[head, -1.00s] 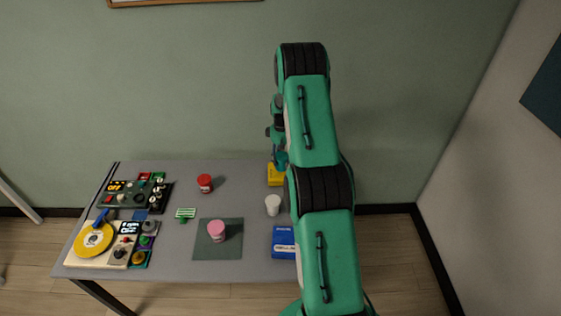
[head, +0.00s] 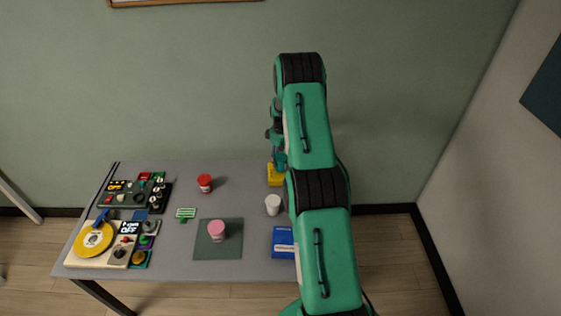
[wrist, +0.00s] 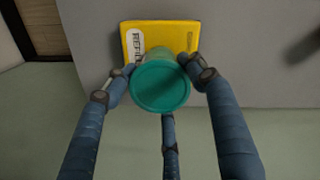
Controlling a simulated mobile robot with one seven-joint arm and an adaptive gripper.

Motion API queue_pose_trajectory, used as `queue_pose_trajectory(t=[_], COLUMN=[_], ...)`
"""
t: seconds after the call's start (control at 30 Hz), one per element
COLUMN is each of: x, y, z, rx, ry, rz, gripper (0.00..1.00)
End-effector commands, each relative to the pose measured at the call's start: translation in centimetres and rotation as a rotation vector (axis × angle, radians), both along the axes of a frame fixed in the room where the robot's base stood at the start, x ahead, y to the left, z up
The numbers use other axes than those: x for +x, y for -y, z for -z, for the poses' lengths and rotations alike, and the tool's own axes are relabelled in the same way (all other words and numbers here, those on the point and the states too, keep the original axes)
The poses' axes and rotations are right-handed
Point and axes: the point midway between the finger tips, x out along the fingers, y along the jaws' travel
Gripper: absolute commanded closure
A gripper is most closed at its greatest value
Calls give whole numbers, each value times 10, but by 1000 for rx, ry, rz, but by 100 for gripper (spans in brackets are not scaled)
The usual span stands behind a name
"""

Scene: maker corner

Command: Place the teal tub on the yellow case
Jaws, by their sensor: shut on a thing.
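The teal tub (wrist: 160,88) is in my gripper (wrist: 162,72) in the wrist view, its round teal lid facing the camera. The blue fingers are shut around it. The yellow case (wrist: 185,36) lies behind the tub in the wrist view, with a white label on its left part. The tub covers part of the case; I cannot tell if they touch. In the head view the yellow case (head: 275,179) is at the back right of the table, partly hidden by my arm. My gripper (head: 279,162) is over it there, and the tub is hard to make out.
On the grey table (head: 150,225) are a white tub (head: 273,203), a blue box (head: 284,243), a pink tub (head: 217,230) on a dark mat (head: 203,251), a red tub (head: 205,182) and a small green item (head: 186,213). Control panels (head: 125,220) fill the left side.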

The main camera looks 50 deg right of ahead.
Motion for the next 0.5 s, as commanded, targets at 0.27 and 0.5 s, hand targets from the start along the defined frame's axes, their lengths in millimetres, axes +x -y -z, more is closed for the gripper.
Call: queue_pose_trajectory(t=[0.27,0.5], x=[0,0], y=[0,0], z=[9,10], rx=[-1,-1], ry=[1,1], rz=[0,0], gripper=[74,74])
